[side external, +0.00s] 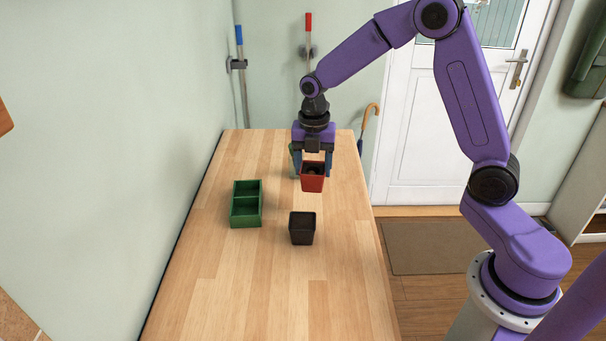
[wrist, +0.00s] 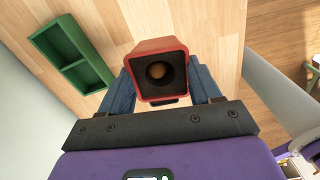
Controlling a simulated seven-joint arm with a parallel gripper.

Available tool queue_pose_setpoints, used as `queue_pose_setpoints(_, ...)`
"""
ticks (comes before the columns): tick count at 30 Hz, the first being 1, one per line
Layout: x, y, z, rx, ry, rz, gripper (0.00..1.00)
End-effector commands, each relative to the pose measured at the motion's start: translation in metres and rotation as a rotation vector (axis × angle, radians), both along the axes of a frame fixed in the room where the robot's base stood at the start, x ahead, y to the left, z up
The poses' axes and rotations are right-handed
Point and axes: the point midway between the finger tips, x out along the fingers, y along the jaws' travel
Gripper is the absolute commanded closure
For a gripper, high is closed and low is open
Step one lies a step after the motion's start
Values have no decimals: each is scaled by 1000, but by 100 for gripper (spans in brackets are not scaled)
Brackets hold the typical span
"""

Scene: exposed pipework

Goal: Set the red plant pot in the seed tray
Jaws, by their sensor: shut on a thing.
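The red plant pot (side external: 312,180) is a square tapered pot with a dark inside. My gripper (side external: 313,165) is shut on it, one finger on each side, and it appears to be held above the table. In the wrist view the red pot (wrist: 158,48) sits between the blue fingers of my gripper (wrist: 160,85), and a round brownish spot shows inside it. The green seed tray (side external: 262,208) has two compartments, both empty, and lies on the table to the left of the pot. The tray (wrist: 66,60) also shows at the upper left of the wrist view.
A black square pot (side external: 302,229) stands on the wooden table (side external: 265,280), to the right of the tray. A pale green object (side external: 293,160) is partly hidden behind my gripper. The wall runs along the table's left edge. The front of the table is clear.

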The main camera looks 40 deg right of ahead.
Motion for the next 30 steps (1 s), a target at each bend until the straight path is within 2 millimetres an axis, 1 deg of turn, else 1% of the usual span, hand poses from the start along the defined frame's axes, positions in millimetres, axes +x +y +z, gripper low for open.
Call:
queue_pose_setpoints(1,-7,0,11,1,-7,1,71)
queue_pose_setpoints(3,-23,-1,17,1,-3,1,71)
queue_pose_setpoints(9,-59,-2,32,1,-3,1,71)
queue_pose_setpoints(12,-73,-2,38,0,-2,1,71)
queue_pose_setpoints(18,-90,-3,45,0,-1,1,71)
queue_pose_setpoints(20,-92,-2,46,0,-1,3,71)
queue_pose_setpoints(23,-89,5,48,0,-1,18,71)
queue_pose_setpoints(26,-79,20,51,0,-2,46,71)
queue_pose_setpoints(30,-59,50,54,1,-2,101,71)
